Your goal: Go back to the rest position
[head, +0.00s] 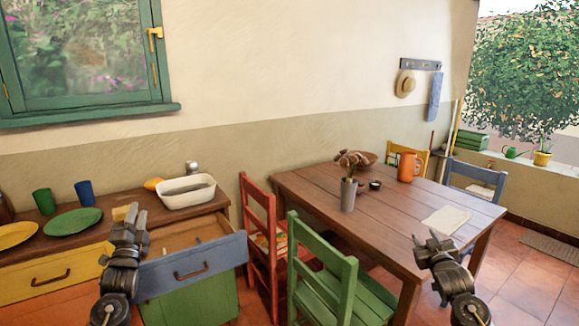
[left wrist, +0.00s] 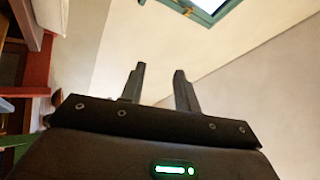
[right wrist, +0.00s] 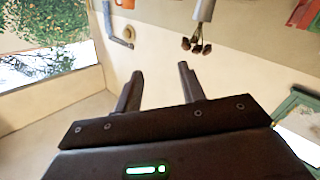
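My left gripper (head: 131,217) is raised in front of the sideboard, left of the blue-fronted drawer (head: 215,262), which stands pulled out. In the left wrist view its two fingers (left wrist: 158,88) are apart with nothing between them. My right gripper (head: 430,242) is raised near the front right corner of the wooden table (head: 320,190). In the right wrist view its fingers (right wrist: 160,88) are apart and empty. Both grippers point upward in the head view.
The sideboard bears a green plate (head: 73,222), a yellow plate (head: 14,235), a green cup (head: 44,201), a blue cup (head: 85,193) and a white basin (head: 186,203). A red chair (head: 257,215) and a green chair (head: 345,270) stand between the sideboard and the table.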

